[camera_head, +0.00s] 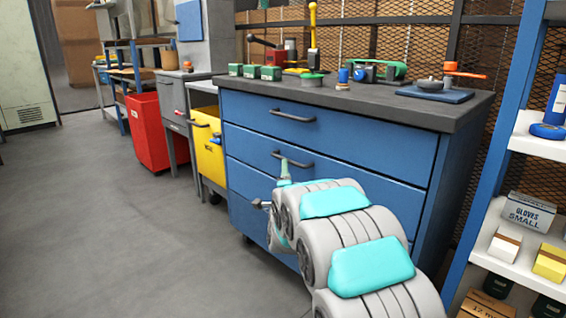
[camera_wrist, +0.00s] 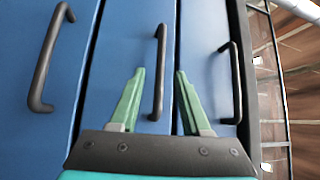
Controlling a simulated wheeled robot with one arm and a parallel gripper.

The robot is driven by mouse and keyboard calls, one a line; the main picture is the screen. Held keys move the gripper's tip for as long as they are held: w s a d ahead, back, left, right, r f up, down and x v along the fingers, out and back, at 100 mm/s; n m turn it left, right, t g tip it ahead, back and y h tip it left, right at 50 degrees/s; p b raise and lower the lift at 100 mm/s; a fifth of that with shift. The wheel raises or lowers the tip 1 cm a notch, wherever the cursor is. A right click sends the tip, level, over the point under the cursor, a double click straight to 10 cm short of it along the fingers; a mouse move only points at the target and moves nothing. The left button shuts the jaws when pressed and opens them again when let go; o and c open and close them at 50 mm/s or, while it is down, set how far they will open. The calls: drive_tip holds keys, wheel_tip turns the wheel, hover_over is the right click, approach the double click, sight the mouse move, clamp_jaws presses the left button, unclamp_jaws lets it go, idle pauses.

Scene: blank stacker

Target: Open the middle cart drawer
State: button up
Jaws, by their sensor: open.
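The blue cart (camera_head: 395,195) has a dark top and several blue drawers, all looking shut. The middle drawer's dark bar handle (camera_head: 292,160) shows just above my gripper (camera_head: 285,172) in the head view. In the wrist view, which is turned sideways, the middle handle (camera_wrist: 160,62) lies between the two green fingers of my gripper (camera_wrist: 160,72). The fingers are apart and hold nothing. I cannot tell whether their tips reach past the bar. My arm hides part of the lower cart front.
The top drawer handle (camera_head: 292,116) is above, and the lower handle (camera_head: 260,204) is below left. Tools stand on the cart top. A shelf (camera_head: 535,135) with boxes is close on the right. A yellow bin (camera_head: 209,155) stands left. The floor (camera_head: 120,230) at left is clear.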

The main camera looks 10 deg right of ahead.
drive_tip(key=shift+w+d+r, duration=0.15)
drive_tip(key=shift+w, duration=1)
drive_tip(key=shift+w+d+r, duration=0.2)
drive_tip(key=shift+w, duration=0.95)
drive_tip(key=shift+w+d+r, duration=0.15)
drive_tip(key=shift+w, duration=1)
clamp_jaws()
